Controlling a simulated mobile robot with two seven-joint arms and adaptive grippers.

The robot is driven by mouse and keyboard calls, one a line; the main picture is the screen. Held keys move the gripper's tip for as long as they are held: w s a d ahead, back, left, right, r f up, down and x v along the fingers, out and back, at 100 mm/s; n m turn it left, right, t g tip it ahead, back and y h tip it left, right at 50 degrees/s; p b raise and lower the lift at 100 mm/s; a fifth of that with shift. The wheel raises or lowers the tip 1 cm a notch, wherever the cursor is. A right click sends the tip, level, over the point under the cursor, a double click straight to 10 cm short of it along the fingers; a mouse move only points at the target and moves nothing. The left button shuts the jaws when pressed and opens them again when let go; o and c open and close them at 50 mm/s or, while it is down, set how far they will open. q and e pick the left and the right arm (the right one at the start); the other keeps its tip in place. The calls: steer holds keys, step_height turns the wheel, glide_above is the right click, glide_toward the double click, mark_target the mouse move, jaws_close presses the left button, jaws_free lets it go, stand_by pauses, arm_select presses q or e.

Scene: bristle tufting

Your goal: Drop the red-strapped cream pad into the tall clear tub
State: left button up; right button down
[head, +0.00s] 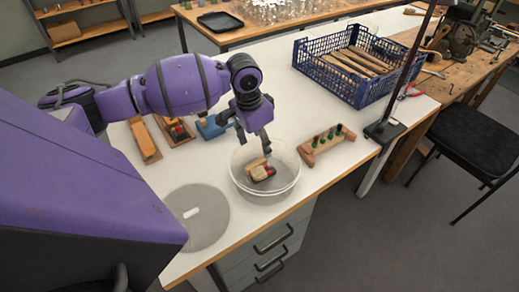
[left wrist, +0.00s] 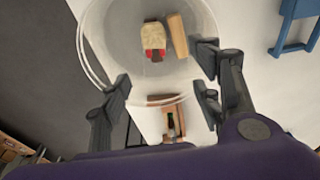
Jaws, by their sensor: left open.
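The tall clear tub (head: 236,182) stands on the white bench, near its front edge. The cream pad with its red strap (head: 263,173) is inside the tub; in the left wrist view the pad (left wrist: 154,40) lies beside a wooden block (left wrist: 178,35), and both seem to be at the bottom of the tub (left wrist: 112,45). My left gripper (head: 253,148) is above the tub, its fingers spread and nothing between them. In the left wrist view the open fingers (left wrist: 163,86) show in front of the tub's rim. My right gripper is not in view.
A wooden rack with green pegs (head: 326,145) stands right of the tub. A grey disc (head: 195,225) lies to its left. A blue clamp-like tool (head: 213,127) and wooden blocks (head: 144,140) are behind. A blue crate (head: 325,82) and a dark post (head: 405,75) stand farther right.

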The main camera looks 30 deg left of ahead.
arm_select(q)
step_height(320, 180, up, 7)
steer(key=s, duration=0.1)
steer(key=shift+a+r, duration=0.15)
steer(key=shift+a, duration=0.05)
stand_by(0.4)
